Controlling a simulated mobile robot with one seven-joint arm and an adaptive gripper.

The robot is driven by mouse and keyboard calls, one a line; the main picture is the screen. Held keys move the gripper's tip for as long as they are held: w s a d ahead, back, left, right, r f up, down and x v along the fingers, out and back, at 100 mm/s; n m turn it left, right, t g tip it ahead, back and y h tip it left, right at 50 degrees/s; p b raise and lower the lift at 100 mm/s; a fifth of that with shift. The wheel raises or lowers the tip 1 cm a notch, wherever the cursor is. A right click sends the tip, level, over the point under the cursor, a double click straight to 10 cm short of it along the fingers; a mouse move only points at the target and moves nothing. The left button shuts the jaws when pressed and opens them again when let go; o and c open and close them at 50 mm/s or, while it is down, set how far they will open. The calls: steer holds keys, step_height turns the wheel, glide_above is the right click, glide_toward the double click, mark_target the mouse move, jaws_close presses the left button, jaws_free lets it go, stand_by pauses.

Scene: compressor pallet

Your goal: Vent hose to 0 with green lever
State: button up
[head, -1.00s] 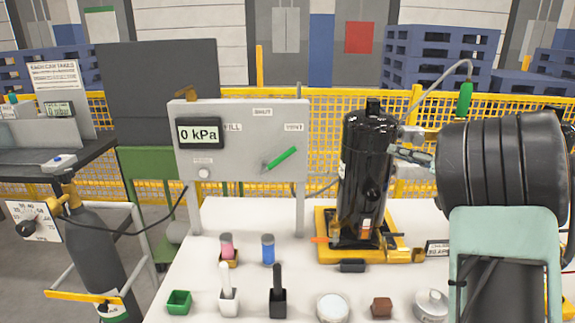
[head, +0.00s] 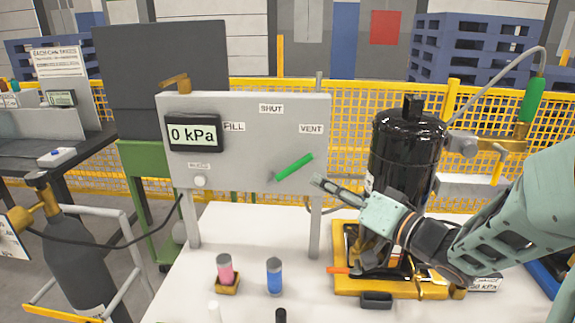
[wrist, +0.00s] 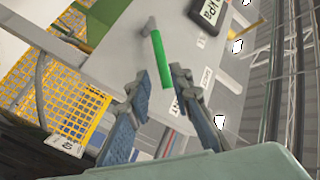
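The green lever (head: 294,167) is on the front of the grey panel (head: 250,110), slanting up and right toward the VENT label (head: 312,129). The display (head: 193,134) on the panel reads 0 kPa. My gripper (head: 338,222) is in front of the black compressor (head: 405,150), right of the lever, its fingers spread and pointing at the panel. In the wrist view, the lever (wrist: 159,58) shows beyond my open fingers (wrist: 162,84), its free end in line with the gap. I cannot tell whether they touch. A grey hose (head: 505,75) runs to a green-handled fitting (head: 532,100).
The compressor stands on a yellow base (head: 380,288) close behind and below my gripper. A gas cylinder (head: 75,255) is at left; yellow mesh fence (head: 270,180) stands behind.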

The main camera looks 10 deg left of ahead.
mark_target(296, 170)
steer(key=b+x, duration=0.1)
steer(key=x, duration=0.9)
steer(key=shift+w+a, duration=0.15)
steer(key=shift+a, duration=0.1)
steer(key=shift+c, duration=0.6)
jaws_close()
